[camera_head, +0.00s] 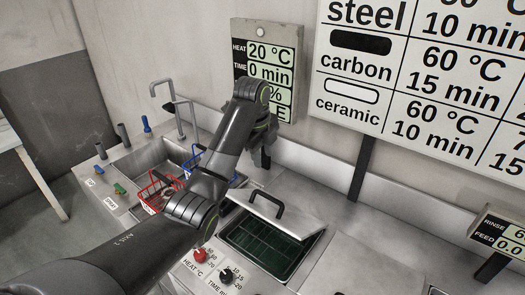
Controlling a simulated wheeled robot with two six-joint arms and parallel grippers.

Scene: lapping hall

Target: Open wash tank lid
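The wash tank (268,252) is sunk in the steel counter at the lower middle, and its dark green inside shows. Its steel lid (295,221) covers only the back part of the opening; I cannot tell whether it is tilted up or slid back. A black handle (279,203) stands on the lid. My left arm comes in from the lower left and bends over the counter. My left gripper (263,158) hangs behind and above the lid, apart from the handle. Its fingers are small, dark and partly hidden by the arm. My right gripper is not in view.
A sink with a red basket (160,189) and a blue basket (197,160) is left of the tank, under a tap (178,107). A red knob (199,255) and a black knob (226,275) are in front. A display panel (268,68) is behind; bare counter lies right.

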